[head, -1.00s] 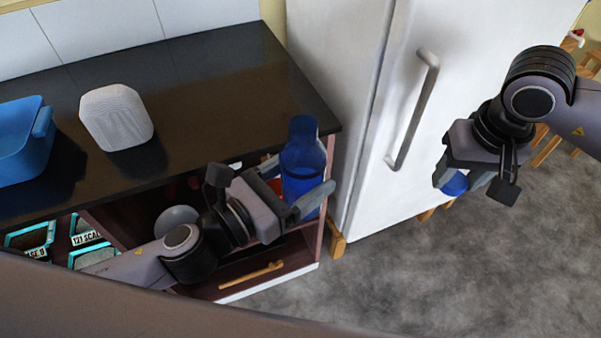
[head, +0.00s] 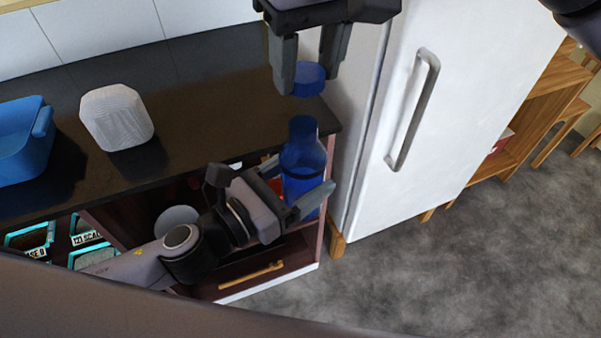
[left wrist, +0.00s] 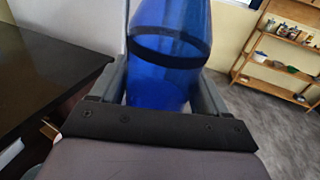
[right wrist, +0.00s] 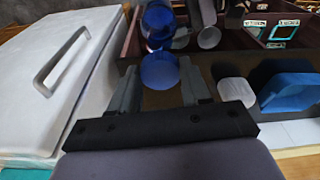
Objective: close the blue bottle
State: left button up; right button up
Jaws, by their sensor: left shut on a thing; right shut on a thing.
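The blue bottle (head: 302,160) is upright and translucent, with a dark band, in front of the counter's right end. My left gripper (head: 305,200) is shut on the bottle's body; the left wrist view shows the bottle (left wrist: 165,75) between both fingers. My right gripper (head: 308,72) is shut on the round blue cap (head: 308,78), holding it above the bottle's open neck with a gap between them. In the right wrist view the cap (right wrist: 160,71) is between the fingertips, with the bottle (right wrist: 157,24) beyond it.
The dark counter (head: 200,80) carries a white speaker-like object (head: 116,117) and a blue container (head: 22,140). A white fridge (head: 450,110) stands close to the right of the bottle. A wooden shelf (head: 530,110) is farther right. Grey floor is free in front.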

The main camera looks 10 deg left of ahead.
aim_at(305, 125)
dwell(0.4)
jog(key=shift+f, duration=1.95)
jog(key=shift+s, duration=0.1)
jog(key=shift+f, duration=0.85)
jog(key=shift+f, duration=0.55)
